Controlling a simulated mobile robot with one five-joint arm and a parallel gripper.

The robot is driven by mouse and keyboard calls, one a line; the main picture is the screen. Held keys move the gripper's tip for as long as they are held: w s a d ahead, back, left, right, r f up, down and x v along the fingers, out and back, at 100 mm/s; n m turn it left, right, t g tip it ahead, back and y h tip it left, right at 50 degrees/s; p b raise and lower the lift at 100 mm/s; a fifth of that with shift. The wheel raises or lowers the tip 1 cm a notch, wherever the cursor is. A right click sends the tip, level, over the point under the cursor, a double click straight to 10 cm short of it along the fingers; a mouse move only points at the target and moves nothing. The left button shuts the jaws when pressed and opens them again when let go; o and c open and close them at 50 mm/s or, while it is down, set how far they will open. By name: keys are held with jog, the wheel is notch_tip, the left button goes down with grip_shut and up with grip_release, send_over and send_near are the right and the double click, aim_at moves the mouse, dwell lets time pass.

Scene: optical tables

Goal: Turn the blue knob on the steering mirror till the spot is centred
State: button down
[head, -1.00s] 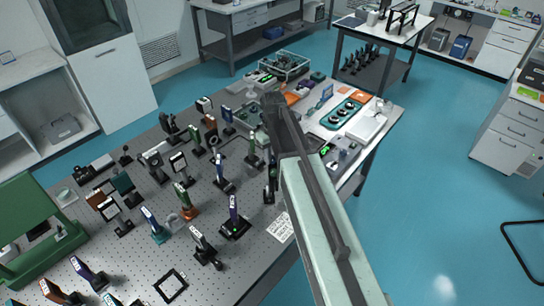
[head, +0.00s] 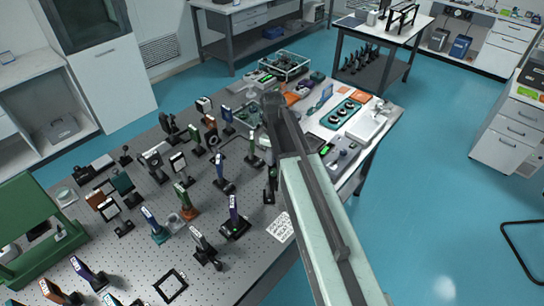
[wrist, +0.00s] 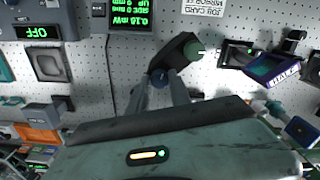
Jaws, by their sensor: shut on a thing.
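The steering mirror (wrist: 181,50) is a dark mount in the upper middle of the wrist view, with a pale green knob (wrist: 197,49) on its right side. The blue knob (wrist: 160,79) is at its lower left, between the two grey fingertips of my gripper (wrist: 162,84). My gripper is shut on the blue knob, which the fingers partly hide. A dark display (wrist: 130,12) with green text, upside down in this view, stands at the top. The text is too small to read surely. In the head view my arm hides the gripper. No light spot can be made out.
A box reading OFF (wrist: 40,33) is at the upper left of the wrist view. A job card (wrist: 203,5) lies above the mirror. A purple-labelled mount (wrist: 272,68) stands close on the right. In the head view, many mounts crowd the perforated table (head: 150,245).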

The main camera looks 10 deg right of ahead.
dwell(0.3)
jog(key=c, duration=1.2)
grip_release()
notch_tip(320, 180, up, 8)
jog(key=p, duration=0.8)
jog(key=shift+f, duration=0.1)
